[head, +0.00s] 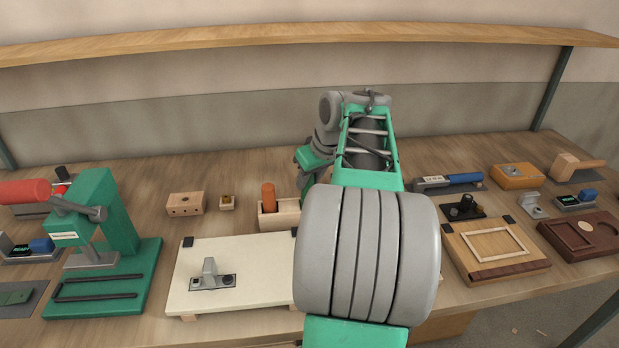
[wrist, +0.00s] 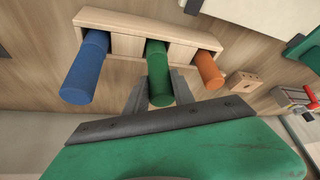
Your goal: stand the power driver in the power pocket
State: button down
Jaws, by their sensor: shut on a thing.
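The wooden driver rack (wrist: 123,44) shows in the wrist view with three handles at it: a blue handle (wrist: 85,68) at left, a green handle (wrist: 155,55) in the middle and an orange handle (wrist: 208,70) at right. My gripper (wrist: 159,82) is shut on the green-handled driver, with one finger on each side. The green driver lines up with the rack's middle pocket; how deep it sits I cannot tell. In the head view the rack (head: 281,219) shows only its left end with the orange handle (head: 268,197); my arm hides the rest and my gripper. No label tells which is the power driver.
A drilled wooden block (head: 186,204) and a small brass-topped block (head: 227,202) stand left of the rack. A cream board with a clamp (head: 240,262) lies in front. A green press (head: 105,225) stands at left. A framed wooden tray (head: 495,270) lies at right. A shelf (head: 200,42) runs above.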

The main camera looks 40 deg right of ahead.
jog(key=c, duration=1)
grip_release()
jog(key=shift+o, duration=0.4)
jog(key=shift+f, duration=0.1)
jog(key=o, duration=0.9)
jog(key=p+v, duration=0.6)
jog(key=v, duration=0.3)
